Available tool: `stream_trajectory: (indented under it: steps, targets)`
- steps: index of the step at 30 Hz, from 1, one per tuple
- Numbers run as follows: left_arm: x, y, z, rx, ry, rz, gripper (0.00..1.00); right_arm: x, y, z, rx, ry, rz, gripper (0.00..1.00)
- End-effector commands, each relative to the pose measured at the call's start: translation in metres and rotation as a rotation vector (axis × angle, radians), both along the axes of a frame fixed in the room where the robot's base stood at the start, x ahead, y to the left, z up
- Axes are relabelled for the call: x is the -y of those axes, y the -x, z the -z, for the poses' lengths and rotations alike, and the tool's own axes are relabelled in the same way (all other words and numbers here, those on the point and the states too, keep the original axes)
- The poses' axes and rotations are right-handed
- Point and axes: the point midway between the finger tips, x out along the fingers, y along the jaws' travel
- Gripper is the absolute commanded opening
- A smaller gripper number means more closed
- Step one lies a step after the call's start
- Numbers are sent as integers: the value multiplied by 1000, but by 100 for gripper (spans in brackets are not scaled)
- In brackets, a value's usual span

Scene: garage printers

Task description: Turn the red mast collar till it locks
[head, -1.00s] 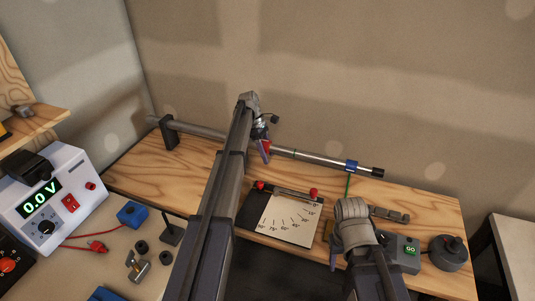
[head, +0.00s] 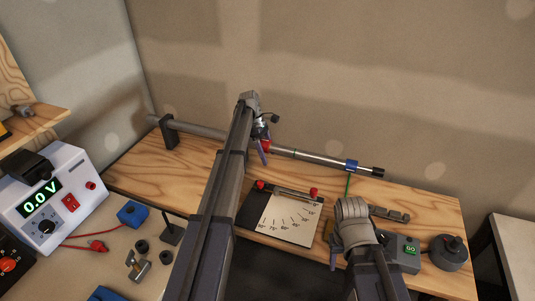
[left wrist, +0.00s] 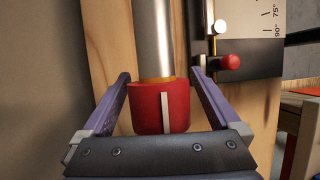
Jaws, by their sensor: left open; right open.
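The red mast collar (left wrist: 148,107) sits around a grey metal mast (left wrist: 154,38) in the left wrist view. A pale stripe runs along the collar, and an orange band shows at its far edge. In the head view the collar (head: 266,146) is partly hidden by my left gripper (head: 262,150). My left gripper is open, with one purple finger on each side of the collar and gaps between. The mast (head: 315,158) lies nearly level along the bench. My right gripper (head: 333,258) is partly hidden by its own wrist, beside the angle board, away from the collar.
A clamp stand (head: 169,133) holds the mast's left end, and a blue ring (head: 351,166) sits near its right end. An angle board (head: 290,222) with red knobs lies in front. A GO box (head: 404,252) and a voltage supply (head: 45,200) flank the bench.

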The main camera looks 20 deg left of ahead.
Motion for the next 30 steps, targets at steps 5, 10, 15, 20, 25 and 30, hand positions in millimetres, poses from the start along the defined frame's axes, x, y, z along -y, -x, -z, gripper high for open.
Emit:
stream_trajectory:
  steps: [5,10,15,20,25,30]
  targets:
    - [-3,-2,-10,0,0,-1,96,0,0,-10,0,0,0,50]
    - [-9,-5,-27,0,0,-1,96,0,0,-27,0,0,0,50]
    - [-19,-8,-50,0,0,-1,96,0,0,-50,0,0,0,50]
    - [-26,-12,-67,0,0,0,96,0,0,-67,0,0,-1,50]
    - [-29,-13,-72,0,0,1,96,0,0,-72,0,0,-1,50]
    - [-29,-12,-70,-1,0,1,96,0,0,-70,0,0,-1,50]
